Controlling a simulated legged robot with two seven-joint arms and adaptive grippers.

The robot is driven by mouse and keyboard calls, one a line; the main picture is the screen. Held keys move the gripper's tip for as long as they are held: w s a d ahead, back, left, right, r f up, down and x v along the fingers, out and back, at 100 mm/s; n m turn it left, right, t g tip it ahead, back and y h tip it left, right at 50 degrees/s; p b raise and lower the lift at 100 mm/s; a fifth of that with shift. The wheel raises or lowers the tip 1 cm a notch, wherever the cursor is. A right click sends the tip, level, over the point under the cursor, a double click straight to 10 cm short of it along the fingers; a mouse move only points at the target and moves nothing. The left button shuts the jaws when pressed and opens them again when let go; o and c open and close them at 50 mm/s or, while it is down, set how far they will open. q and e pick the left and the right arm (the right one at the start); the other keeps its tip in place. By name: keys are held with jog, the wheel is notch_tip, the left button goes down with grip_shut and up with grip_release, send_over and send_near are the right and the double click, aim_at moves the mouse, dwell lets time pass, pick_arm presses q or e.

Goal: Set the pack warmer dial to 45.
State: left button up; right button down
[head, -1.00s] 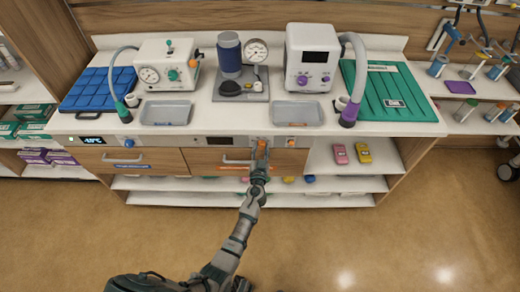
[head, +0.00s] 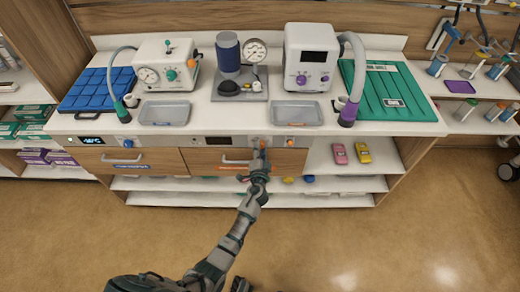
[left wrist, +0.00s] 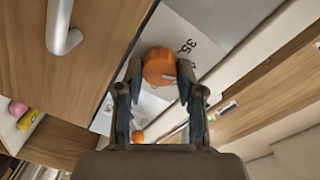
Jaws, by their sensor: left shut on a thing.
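The orange dial (left wrist: 158,66) sits on the pale front strip below the worktop. It shows large in the left wrist view, with the printed number 35 beside it. A light mark shows on its lower right edge, but I cannot make out the exact setting. My left gripper (left wrist: 160,84) is shut on this dial, one finger on each side. In the head view my left gripper (head: 260,153) reaches the strip and mostly hides the dial. My right gripper is not in view.
A second orange knob (head: 290,142) is just right of the gripper; a dark display (head: 217,141) is left. A drawer handle (head: 234,161) lies close below left. A blue knob (head: 125,144) is farther left. Grey trays (head: 297,121) stand on the worktop above.

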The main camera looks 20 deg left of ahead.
pick_arm(q)
jog(key=shift+d+m, duration=0.15)
jog(key=shift+m, duration=0.85)
jog(key=shift+m+p, duration=0.3)
jog(key=shift+m, duration=0.9)
jog(key=m, duration=0.2)
jog(key=shift+f+m+y, duration=0.15)
jog(key=shift+m+y, duration=0.15)
jog(key=shift+m, duration=0.1)
jog(key=shift+f+m+p, duration=0.1)
jog(key=shift+m+p, duration=0.25)
jog(key=shift+m, duration=0.05)
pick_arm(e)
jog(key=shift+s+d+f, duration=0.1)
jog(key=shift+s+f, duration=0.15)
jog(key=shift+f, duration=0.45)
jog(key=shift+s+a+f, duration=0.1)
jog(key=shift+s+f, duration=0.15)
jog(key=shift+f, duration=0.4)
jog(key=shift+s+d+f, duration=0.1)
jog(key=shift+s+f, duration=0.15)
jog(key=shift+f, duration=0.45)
